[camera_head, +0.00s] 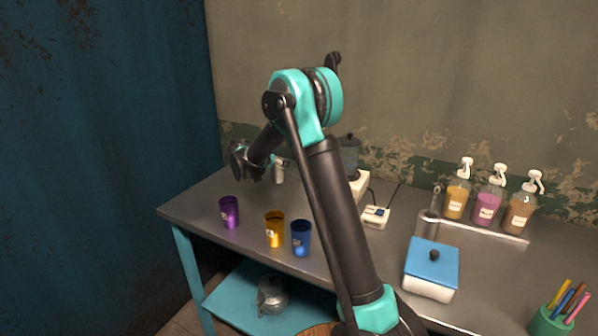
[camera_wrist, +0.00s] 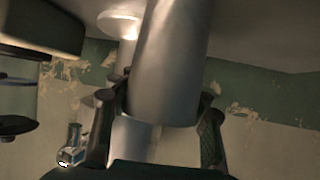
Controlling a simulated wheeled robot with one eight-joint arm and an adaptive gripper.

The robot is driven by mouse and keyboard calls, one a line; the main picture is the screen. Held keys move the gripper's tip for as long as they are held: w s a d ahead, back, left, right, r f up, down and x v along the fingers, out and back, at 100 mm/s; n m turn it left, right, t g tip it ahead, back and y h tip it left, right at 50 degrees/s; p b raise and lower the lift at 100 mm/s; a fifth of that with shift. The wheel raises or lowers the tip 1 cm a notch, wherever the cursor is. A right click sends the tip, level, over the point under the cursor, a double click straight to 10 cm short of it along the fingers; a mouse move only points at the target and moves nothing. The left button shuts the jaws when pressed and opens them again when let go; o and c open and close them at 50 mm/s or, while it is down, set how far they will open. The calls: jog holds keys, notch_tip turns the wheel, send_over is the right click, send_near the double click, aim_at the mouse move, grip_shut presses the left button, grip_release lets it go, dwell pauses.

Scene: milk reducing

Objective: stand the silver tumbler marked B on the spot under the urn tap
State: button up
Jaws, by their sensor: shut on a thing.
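My gripper (camera_wrist: 160,112) is shut on a silver tumbler (camera_wrist: 172,60), with a finger on each side of it in the wrist view. No letter shows on the side facing the wrist camera. In the head view a small silver shape (camera_head: 279,174) shows at the end of my arm, too small to tell in detail. The urn, its tap and the spot under it cannot be made out clearly. A pale cylinder (camera_wrist: 132,140) stands behind the tumbler in the wrist view; I cannot tell what it is.
A purple cup (camera_head: 229,213), a yellow cup (camera_head: 274,231) and a blue cup (camera_head: 301,240) stand along the counter's front. A grey pot (camera_head: 349,150) stands behind my arm. A blue-lidded box (camera_head: 432,266) and several pump bottles (camera_head: 488,207) are at right. The counter's left end is clear.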

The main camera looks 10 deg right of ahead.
jog(key=d, duration=0.1)
jog(key=s+d, duration=0.2)
jog(key=d, duration=0.1)
jog(key=shift+s, duration=0.25)
jog(key=shift+s+d, duration=0.75)
jog(key=shift+d, duration=0.35)
jog(key=shift+s+d+f, duration=0.1)
jog(key=shift+f, duration=0.65)
jog(key=shift+f, duration=0.1)
jog(key=o, duration=1.5)
jog(key=shift+c, duration=0.2)
jog(key=shift+s+a+r, duration=0.1)
jog(key=shift+a+r, duration=0.1)
jog(key=v, duration=1.1)
jog(key=shift+s+a+r, duration=0.15)
jog(key=shift+r, duration=0.05)
